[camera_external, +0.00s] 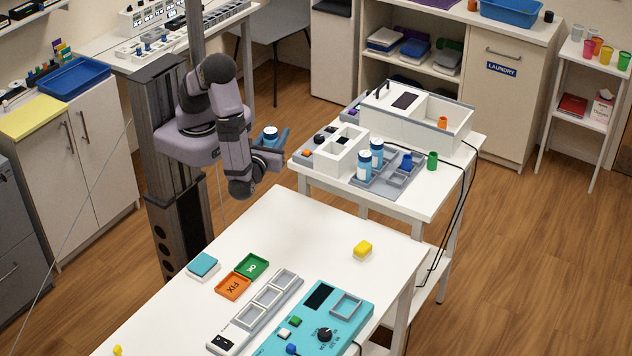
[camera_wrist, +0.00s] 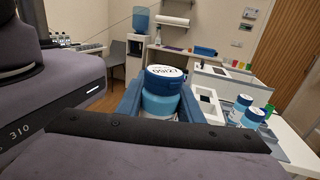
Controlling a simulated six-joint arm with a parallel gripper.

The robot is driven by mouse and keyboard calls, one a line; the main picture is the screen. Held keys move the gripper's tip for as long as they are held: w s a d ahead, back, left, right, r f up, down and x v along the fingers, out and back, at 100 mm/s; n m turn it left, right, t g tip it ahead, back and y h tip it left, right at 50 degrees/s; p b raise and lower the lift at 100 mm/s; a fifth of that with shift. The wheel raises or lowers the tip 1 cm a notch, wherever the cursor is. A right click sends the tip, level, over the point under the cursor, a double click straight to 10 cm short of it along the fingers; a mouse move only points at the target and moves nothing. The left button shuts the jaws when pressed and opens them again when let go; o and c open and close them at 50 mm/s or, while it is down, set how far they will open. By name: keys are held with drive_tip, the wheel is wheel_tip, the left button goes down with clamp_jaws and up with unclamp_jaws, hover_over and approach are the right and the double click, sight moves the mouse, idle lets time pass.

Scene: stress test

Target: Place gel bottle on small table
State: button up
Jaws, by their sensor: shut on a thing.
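My gripper (camera_external: 268,150) is shut on a bottle (camera_external: 270,134) with a blue cap. In the wrist view the bottle (camera_wrist: 160,103) is upright between the two blue fingers, with a white label on its cap top; its lower part is hidden by my wrist. It is held in the air, left of a white table (camera_external: 432,203) carrying trays and boxes. Two similar blue-and-white bottles (camera_external: 364,167) stand on that table in a grey tray (camera_external: 380,188). A smaller white side table (camera_external: 575,58) with coloured cups stands at the far right. I cannot tell which table the task names.
A white open box (camera_external: 342,148) and a larger white bin (camera_external: 440,120) stand on the table with trays. Black cables hang off its right edge.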

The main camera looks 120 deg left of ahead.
drive_tip(key=w+f+m+t+b, duration=0.2)
drive_tip(key=w+m+t, duration=0.45)
drive_tip(key=t, duration=0.35)
drive_tip(key=w+d+f+m+t+h+b, duration=0.2)
drive_tip(key=w+d+f+m+t+h, duration=0.2)
drive_tip(key=d+m+t+h, duration=0.1)
drive_tip(key=w+d+f+m+t+h+b, duration=0.2)
drive_tip(key=w+d+f+m+t+h, duration=0.2)
drive_tip(key=d, duration=0.6)
drive_tip(key=m+t+h, duration=0.2)
drive_tip(key=h, duration=0.1)
drive_tip(key=shift+w+f+t+b, duration=0.15)
drive_tip(key=shift+w+t+b, duration=0.15)
drive_tip(key=shift+t, duration=0.1)
drive_tip(key=shift+d, duration=0.1)
